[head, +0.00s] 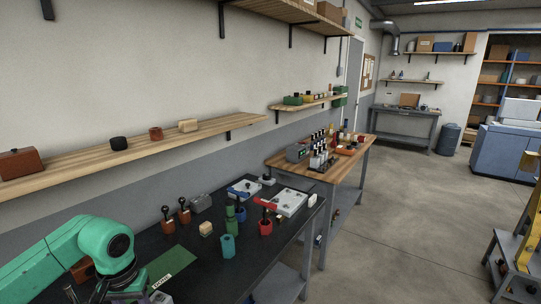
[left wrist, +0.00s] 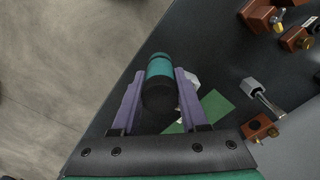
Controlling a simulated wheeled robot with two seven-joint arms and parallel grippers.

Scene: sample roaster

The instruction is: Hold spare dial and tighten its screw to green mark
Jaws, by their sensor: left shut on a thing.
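My left gripper (left wrist: 160,82) is shut on a teal and black round piece (left wrist: 159,68), probably the spare dial, held between its two purple fingers. The piece is over the dark bench's edge in the left wrist view. Its screw and green mark cannot be made out. In the head view my green left arm comes in at the lower left and its gripper is mostly cut off at the bottom. A grey block with a shiny metal rod (left wrist: 262,95) is to the right in the left wrist view. My right gripper is not in view.
A green mat (head: 172,266) with a white label lies on the dark bench (head: 205,280). Brown blocks with brass fittings (left wrist: 297,38) are at the right in the left wrist view.

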